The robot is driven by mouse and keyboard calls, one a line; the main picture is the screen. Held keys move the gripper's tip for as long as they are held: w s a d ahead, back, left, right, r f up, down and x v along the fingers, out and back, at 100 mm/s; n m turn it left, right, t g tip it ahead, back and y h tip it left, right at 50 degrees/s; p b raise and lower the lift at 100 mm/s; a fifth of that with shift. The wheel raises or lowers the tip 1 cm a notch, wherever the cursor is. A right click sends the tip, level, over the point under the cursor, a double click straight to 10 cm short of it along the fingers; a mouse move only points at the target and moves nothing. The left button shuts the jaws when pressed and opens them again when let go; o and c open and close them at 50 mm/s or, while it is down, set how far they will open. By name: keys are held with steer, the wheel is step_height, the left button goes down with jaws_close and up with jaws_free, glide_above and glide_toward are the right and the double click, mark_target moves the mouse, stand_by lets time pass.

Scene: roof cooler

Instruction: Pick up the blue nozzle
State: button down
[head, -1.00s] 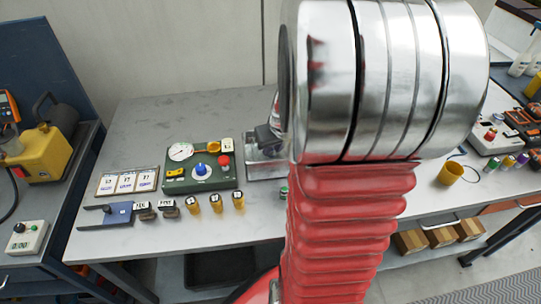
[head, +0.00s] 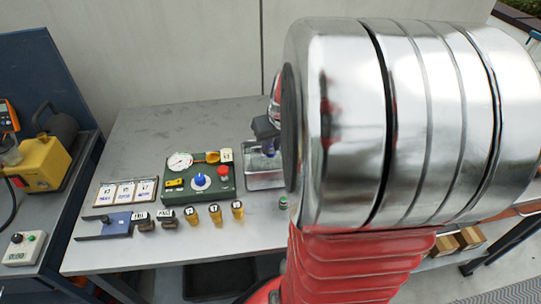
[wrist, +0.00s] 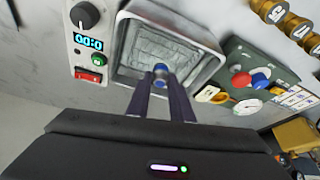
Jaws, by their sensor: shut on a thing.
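The blue nozzle (wrist: 161,71) shows in the wrist view between the tips of my gripper (wrist: 161,82), which is shut on it. They are over the metal tray (wrist: 205,60), and the nozzle's lower part is hidden by the fingers. In the head view my gripper (head: 265,130) is a small dark shape above the back of the tray (head: 264,180), largely hidden by my own arm. I cannot make out the nozzle in the head view.
Left of the tray stands a green panel (head: 211,187) with a gauge, blue knob and red button. In the wrist view a white box with a digital display (wrist: 88,43) flanks the tray.

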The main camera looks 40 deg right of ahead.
mark_target(271, 148)
step_height(271, 148, up, 4)
steer(key=shift+r, duration=0.1)
stand_by(0.7)
